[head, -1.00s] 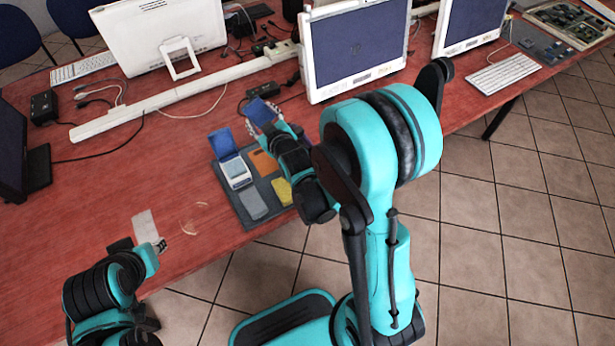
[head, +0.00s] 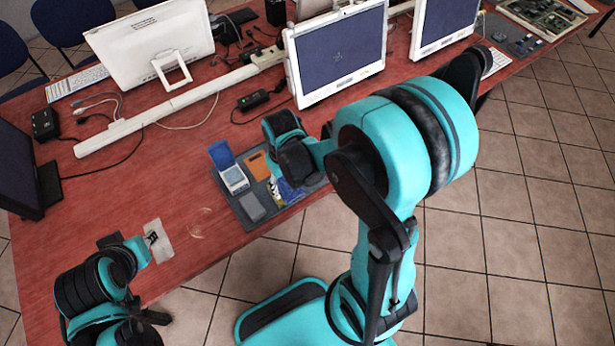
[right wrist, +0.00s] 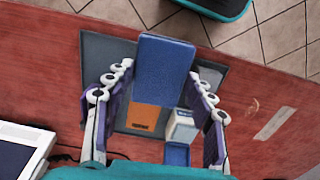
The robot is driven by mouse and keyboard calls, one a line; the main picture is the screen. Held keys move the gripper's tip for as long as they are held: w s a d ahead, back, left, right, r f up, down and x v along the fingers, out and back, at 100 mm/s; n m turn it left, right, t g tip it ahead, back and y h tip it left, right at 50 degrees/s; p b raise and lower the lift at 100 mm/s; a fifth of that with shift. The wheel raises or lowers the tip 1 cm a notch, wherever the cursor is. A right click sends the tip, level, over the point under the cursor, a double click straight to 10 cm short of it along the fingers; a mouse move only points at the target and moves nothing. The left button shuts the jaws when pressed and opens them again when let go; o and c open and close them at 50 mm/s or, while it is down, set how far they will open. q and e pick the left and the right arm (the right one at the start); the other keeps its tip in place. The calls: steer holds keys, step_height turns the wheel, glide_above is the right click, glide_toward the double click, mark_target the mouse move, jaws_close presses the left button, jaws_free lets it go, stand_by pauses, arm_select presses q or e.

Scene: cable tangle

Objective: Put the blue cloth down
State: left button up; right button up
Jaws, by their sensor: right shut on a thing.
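The blue cloth (head: 291,191) is a flat blue piece at the right part of a dark grey tray (head: 233,202). In the right wrist view the blue cloth (right wrist: 165,68) lies between the fingers of my right gripper (right wrist: 158,112), which is shut on it. In the head view my right gripper (head: 276,186) is over the tray, partly hidden by its own wrist. Whether the cloth touches the tray is unclear. My left gripper (head: 152,238) is low over a pale card at the front left; its jaws are too small to read.
A yellow piece is mostly hidden. Monitors (head: 337,55) and cables stand behind. The red table (head: 110,190) is clear left of the tray.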

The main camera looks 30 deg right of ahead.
steer(key=shift+d+f, duration=0.1)
steer(key=w+d+f+b, duration=0.1)
steer(key=w+d+f, duration=0.1)
steer(key=d, duration=0.1)
steer(key=w+d+f+b, duration=0.1)
steer(key=w+d+f, duration=0.1)
steer(key=d, duration=0.1)
steer(key=w+d+f+b, duration=0.2)
steer(key=d+f, duration=0.1)
steer(key=shift+d, duration=0.35)
step_height(320, 180, down, 2)
steer(key=shift+d+f+b, duration=0.15)
steer(key=shift+f+b, duration=0.1)
steer(key=shift+b, duration=0.3)
steer(key=shift+f, duration=0.5)
steer(key=o, duration=1)
steer(key=shift+f, duration=0.1)
